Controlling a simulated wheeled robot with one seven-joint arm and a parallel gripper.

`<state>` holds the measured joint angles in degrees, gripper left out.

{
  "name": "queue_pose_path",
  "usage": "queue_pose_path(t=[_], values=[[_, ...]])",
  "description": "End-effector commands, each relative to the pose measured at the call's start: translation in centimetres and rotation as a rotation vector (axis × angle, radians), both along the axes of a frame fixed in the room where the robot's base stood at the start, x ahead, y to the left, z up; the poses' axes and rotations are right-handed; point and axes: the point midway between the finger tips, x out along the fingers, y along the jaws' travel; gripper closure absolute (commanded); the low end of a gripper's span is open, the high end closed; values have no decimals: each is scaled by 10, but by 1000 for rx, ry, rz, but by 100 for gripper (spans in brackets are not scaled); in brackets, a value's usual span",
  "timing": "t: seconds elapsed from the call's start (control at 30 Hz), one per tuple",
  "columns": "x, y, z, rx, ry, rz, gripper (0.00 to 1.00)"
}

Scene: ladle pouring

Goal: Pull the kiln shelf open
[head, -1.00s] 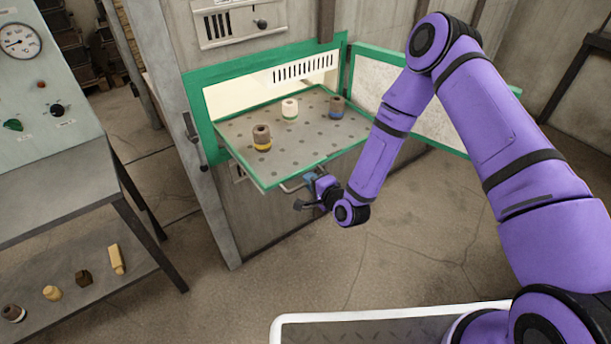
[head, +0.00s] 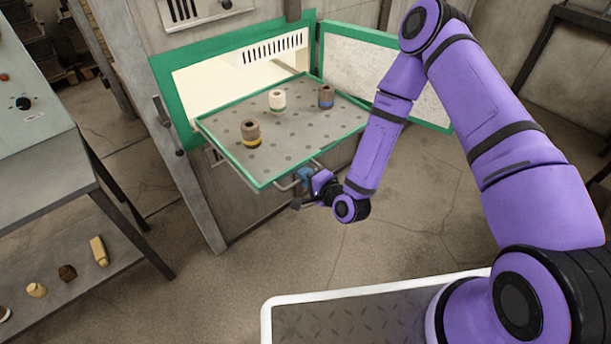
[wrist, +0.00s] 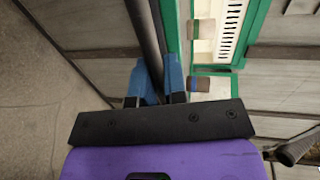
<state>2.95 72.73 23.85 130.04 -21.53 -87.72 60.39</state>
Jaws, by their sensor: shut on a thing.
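The kiln shelf (head: 300,143) is a perforated grey plate with a green rim, sticking well out of the kiln's opening. Three ladle-sized pots stand on it: a brown one with a yellow band (head: 251,133), a cream one with a green band (head: 277,101) and a brown one with a blue band (head: 326,96). My gripper (head: 303,179) is shut on the shelf's handle (head: 284,186), a grey bar below the front edge. In the wrist view, the blue fingertips (wrist: 159,82) close on both sides of the dark handle bar (wrist: 147,40).
The kiln's green door (head: 370,75) stands swung open to the right. A bench (head: 45,165) on the left has several small pieces on its lower shelf (head: 60,285). The concrete floor (head: 250,270) in front of the kiln is clear.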

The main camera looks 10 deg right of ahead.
Motion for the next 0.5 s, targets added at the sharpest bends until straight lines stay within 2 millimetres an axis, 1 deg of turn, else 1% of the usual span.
queue_pose_path(t=[0.03,0.07,0.1,0.17,0.5], values=[[0,0,0,0,0,0,100],[0,0,0,0,0,0,85],[0,0,0,0,0,0,76],[0,0,0,0,0,0,64],[-2,-2,0,0,1,0,64]])
